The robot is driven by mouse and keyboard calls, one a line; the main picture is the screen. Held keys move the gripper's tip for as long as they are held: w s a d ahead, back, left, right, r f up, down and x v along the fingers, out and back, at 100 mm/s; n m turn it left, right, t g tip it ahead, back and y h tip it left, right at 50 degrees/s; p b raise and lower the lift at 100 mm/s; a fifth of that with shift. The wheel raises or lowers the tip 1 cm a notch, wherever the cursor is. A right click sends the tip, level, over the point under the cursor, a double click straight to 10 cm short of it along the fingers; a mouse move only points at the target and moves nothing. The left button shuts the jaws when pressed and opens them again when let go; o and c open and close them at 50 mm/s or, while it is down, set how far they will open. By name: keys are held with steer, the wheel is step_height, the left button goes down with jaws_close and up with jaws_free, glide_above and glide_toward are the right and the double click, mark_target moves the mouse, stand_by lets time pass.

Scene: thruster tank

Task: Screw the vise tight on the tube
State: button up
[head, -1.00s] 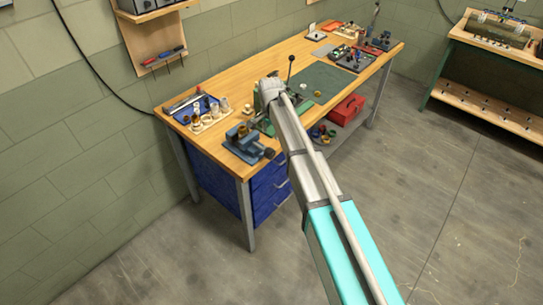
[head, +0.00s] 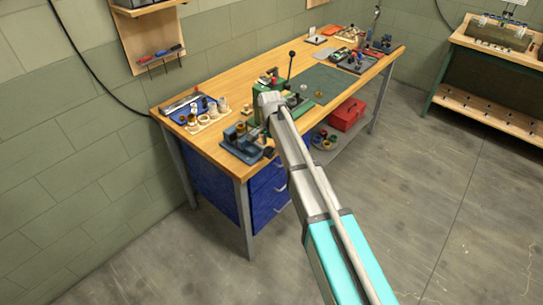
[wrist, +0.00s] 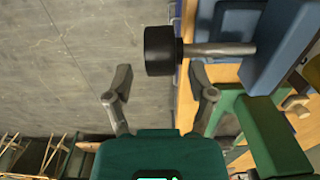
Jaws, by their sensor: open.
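The blue vise (head: 240,148) stands at the near left corner of the wooden bench, with a brass-coloured tube (head: 241,129) standing at it. In the wrist view the vise (wrist: 282,45) is at the upper right. Its bare metal screw (wrist: 220,49) points left and ends in a black knob (wrist: 160,50). My gripper (wrist: 160,88) is open and empty, its two fingers apart. The knob lies beyond the fingertips in the picture, roughly between them, and looks untouched. In the head view my arm hides the gripper. How far the jaws are closed on the tube cannot be told.
A green press (head: 262,113) with a black-knobbed lever stands close behind the vise by my wrist. A wooden holder with several rings (head: 207,120) and a blue tray (head: 190,108) lie to the left. The floor in front of the bench is clear.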

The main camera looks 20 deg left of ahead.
mark_target(271, 148)
steer(key=shift+f+b, duration=1.2)
steer(key=shift+f, duration=0.35)
steer(key=shift+c, duration=0.2)
steer(key=c, duration=0.9)
steer(key=shift+d, duration=0.3)
steer(key=shift+c, duration=0.2)
steer(key=shift+a, duration=0.15)
steer(key=shift+f, duration=0.1)
steer(key=shift+g, duration=0.3)
